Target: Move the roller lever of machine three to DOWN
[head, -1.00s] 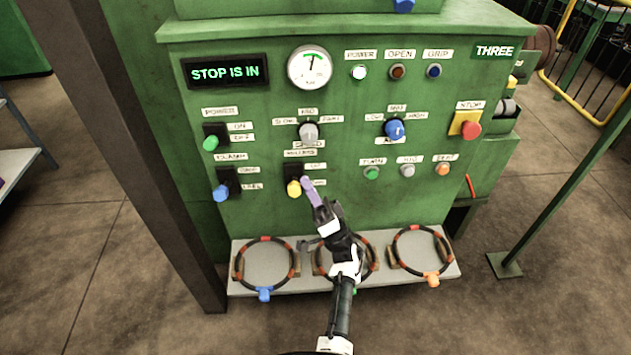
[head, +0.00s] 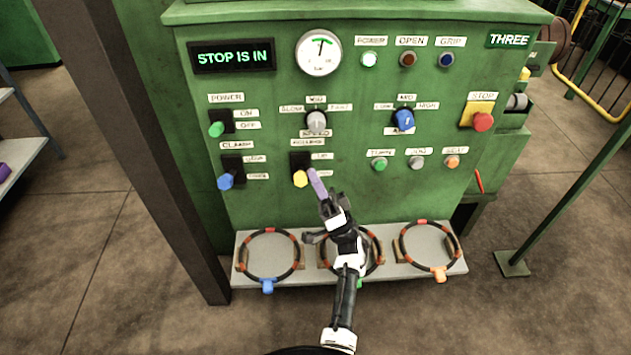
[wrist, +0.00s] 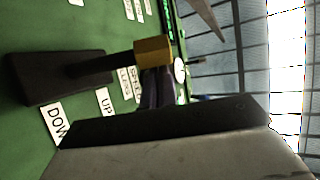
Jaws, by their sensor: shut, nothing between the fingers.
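The roller lever has a yellow knob (head: 299,179) on a dark mount in the lower middle of machine three's green panel. In the wrist view the knob (wrist: 153,50) sits on a dark stalk from the black mount (wrist: 40,80). The UP label (wrist: 105,101) and DOWN label (wrist: 58,124) stand beside the mount. The stalk sticks out past the UP side in that view; its exact setting I cannot tell. My gripper (head: 316,180) is shut and empty, its purple fingertips just right of the knob. In the wrist view the fingers partly show beside the knob; contact is unclear.
The blue clamp lever (head: 225,181) is to the left and the green power lever (head: 216,129) above it. The speed knob (head: 316,121) is above. The red stop button (head: 482,122) is at right. The display (head: 232,57) reads STOP IS IN.

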